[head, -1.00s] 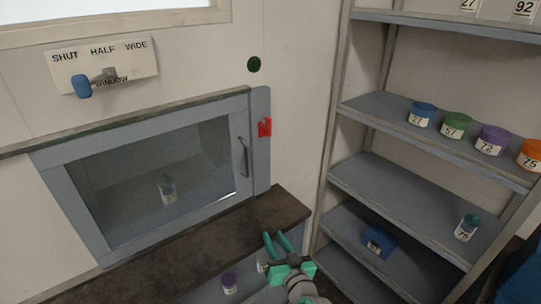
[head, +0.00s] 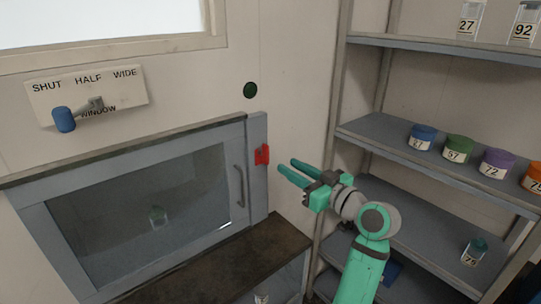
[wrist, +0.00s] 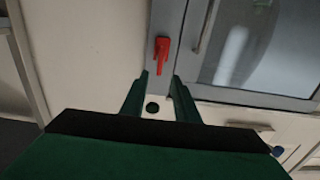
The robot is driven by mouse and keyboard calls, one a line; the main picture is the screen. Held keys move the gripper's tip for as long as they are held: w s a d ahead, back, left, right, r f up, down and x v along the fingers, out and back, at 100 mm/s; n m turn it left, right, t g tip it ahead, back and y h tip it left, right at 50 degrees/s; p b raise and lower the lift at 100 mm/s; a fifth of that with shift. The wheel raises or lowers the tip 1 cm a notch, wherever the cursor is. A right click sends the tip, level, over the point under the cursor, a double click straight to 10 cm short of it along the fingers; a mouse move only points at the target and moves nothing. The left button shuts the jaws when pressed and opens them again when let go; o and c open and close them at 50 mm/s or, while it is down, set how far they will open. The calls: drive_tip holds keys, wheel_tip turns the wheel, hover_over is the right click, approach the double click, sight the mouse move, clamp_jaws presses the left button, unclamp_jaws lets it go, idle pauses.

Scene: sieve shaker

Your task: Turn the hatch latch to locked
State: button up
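The red hatch latch (head: 262,155) sits on the grey frame at the right of the glass hatch (head: 140,205). It also shows in the wrist view (wrist: 161,55), with its lever lying along the frame. My gripper (head: 287,173) is just right of the latch in the head view, its two green fingers apart and pointing at it. In the wrist view the fingers (wrist: 160,85) are open and empty, with the latch ahead of them, apart from both tips. The hatch door looks closed, and its handle (head: 239,186) is left of the latch.
A window lever with a blue knob (head: 64,119) is on the wall at upper left. A dark green round button (head: 250,90) is above the latch. A shelf rack (head: 430,150) with labelled jars stands at right. A dark ledge (head: 235,262) runs below the hatch.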

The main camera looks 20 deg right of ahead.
sight(268, 154)
drive_tip(key=x, duration=0.9)
drive_tip(key=shift+w+a+f, duration=0.1)
drive_tip(key=shift+w+a, duration=0.1)
drive_tip(key=shift+w, duration=0.15)
clamp_jaws()
